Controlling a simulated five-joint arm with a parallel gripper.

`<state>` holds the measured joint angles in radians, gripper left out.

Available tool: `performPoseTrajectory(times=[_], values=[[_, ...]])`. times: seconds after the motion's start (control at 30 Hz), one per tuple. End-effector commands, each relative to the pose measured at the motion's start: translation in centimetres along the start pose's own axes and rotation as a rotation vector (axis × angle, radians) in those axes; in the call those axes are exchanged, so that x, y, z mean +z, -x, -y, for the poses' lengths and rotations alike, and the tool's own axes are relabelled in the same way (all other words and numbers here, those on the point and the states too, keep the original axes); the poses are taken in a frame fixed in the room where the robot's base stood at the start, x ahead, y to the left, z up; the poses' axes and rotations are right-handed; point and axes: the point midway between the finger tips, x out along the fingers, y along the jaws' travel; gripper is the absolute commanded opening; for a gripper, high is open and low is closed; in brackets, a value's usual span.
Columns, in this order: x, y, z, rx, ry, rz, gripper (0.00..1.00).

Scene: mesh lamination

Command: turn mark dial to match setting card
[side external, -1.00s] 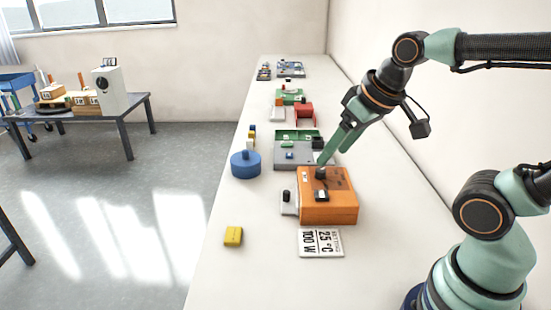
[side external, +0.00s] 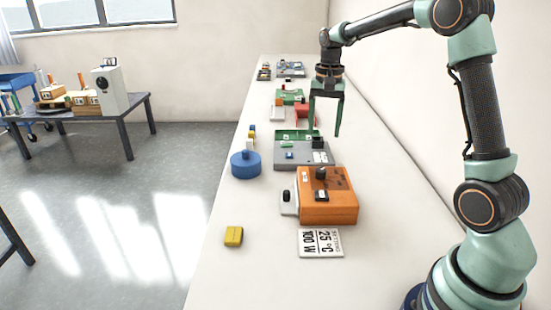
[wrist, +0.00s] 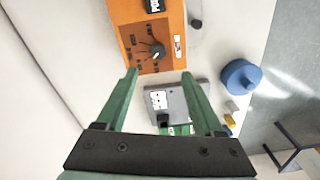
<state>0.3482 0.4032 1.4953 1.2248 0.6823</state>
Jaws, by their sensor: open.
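The orange box (side external: 328,208) stands on the bench. Its black dial (side external: 320,173) is at the far end of its top. In the wrist view the dial (wrist: 157,51) sits on a brown panel with marks fanned around it; I cannot read which mark it points at. The white setting card (side external: 321,243) lies flat in front of the box and reads 25 °C and 100 W. My gripper (side external: 324,131) is open and empty, pointing down above the bench, beyond the box and clear of the dial. In the wrist view its green fingers (wrist: 159,74) are spread apart.
A grey unit (side external: 295,154) stands just behind the box, with a green tray beyond. A blue round part (side external: 245,164) is to its left. A yellow block (side external: 233,236) lies near the left bench edge. The wall runs along the right. The front bench is mostly clear.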

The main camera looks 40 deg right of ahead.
Motion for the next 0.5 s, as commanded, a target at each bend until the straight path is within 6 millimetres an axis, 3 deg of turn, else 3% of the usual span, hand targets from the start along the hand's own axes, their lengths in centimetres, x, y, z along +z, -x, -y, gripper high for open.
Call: performPoseTrajectory(times=[0.27, 0.5], values=[[-0.8, -1.9, -0.2, 0.014, -0.041, 0.017, 0.69], [-0.6, -6.1, -0.3, 0.016, -0.039, 0.019, 0.69]])
